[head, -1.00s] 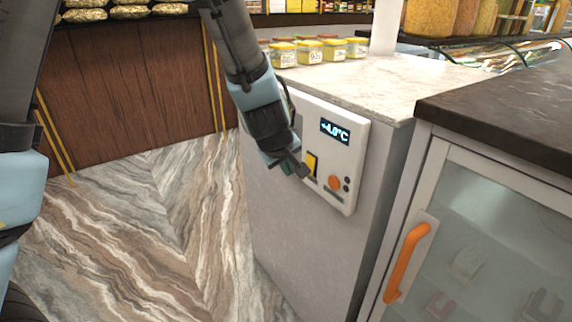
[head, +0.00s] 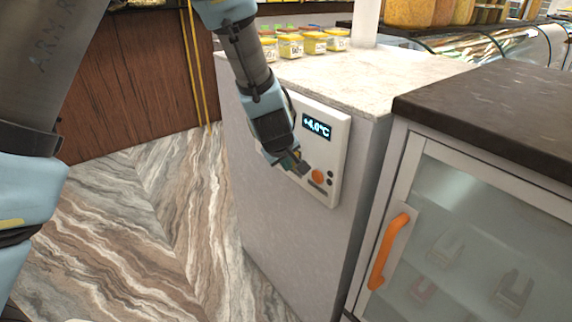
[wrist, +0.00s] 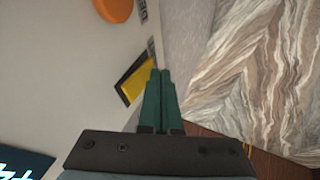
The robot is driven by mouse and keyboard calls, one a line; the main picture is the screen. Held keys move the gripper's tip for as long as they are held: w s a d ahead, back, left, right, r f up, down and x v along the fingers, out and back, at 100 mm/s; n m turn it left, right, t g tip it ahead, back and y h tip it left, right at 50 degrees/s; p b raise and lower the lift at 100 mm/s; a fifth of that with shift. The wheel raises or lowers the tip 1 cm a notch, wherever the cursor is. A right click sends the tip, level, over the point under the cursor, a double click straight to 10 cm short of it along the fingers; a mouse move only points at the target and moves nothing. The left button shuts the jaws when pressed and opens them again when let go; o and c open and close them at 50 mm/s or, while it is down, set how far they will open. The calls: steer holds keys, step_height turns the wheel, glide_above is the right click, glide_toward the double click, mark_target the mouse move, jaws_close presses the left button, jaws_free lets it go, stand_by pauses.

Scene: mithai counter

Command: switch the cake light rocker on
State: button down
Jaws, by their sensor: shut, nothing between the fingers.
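A white control panel (head: 338,127) is fixed to the side of the grey counter, with a lit display (head: 317,126) reading +4.0°C. The yellow rocker (wrist: 137,80) sits in a dark frame on the panel in the wrist view. In the head view my gripper hides it. My gripper (head: 301,170) is shut and empty, its fingertips at the panel beside the orange knob. In the wrist view the green fingers (wrist: 160,72) lie together, their tips at the rocker's edge. I cannot tell whether they touch it or which way it is tilted.
An orange round knob (head: 317,176) and small dark buttons are close to my fingertips. A glass-door fridge with an orange handle (head: 389,250) stands at the right. Yellow-lidded jars (head: 290,45) stand on the counter top (head: 330,80). The marbled floor (head: 150,230) at the left is clear.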

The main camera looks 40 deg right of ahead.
steer(key=shift+f+b, duration=0.2)
steer(key=shift+b, duration=0.2)
steer(key=shift+d+r+b, duration=0.15)
steer(key=shift+d+b, duration=0.05)
steer(key=shift+b, duration=0.35)
steer(key=shift+r, duration=0.15)
steer(key=shift+r+p, duration=0.65)
steer(key=shift+p, duration=0.15)
steer(key=shift+a+f, duration=0.1)
steer(key=shift+a, duration=0.05)
